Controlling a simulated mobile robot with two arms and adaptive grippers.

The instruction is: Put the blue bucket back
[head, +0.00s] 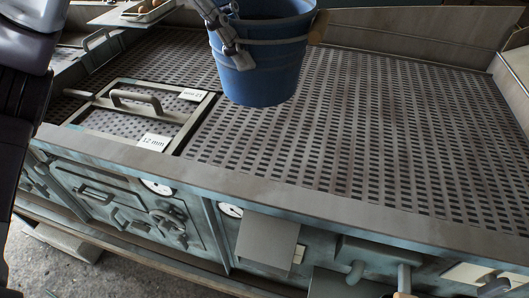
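My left gripper (232,38) is at the bucket's left side, with a grey finger against the outer wall near the rim. It looks shut on the bucket's wall. The bucket appears held above the perforated metal surface (350,140); the exact gap is hard to tell. My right gripper is not in view.
A framed hatch with a handle (137,102) and "12 mm" label (154,142) lies at the left of the perforated surface. Raised walls (420,35) bound the back and right. The right side is clear.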

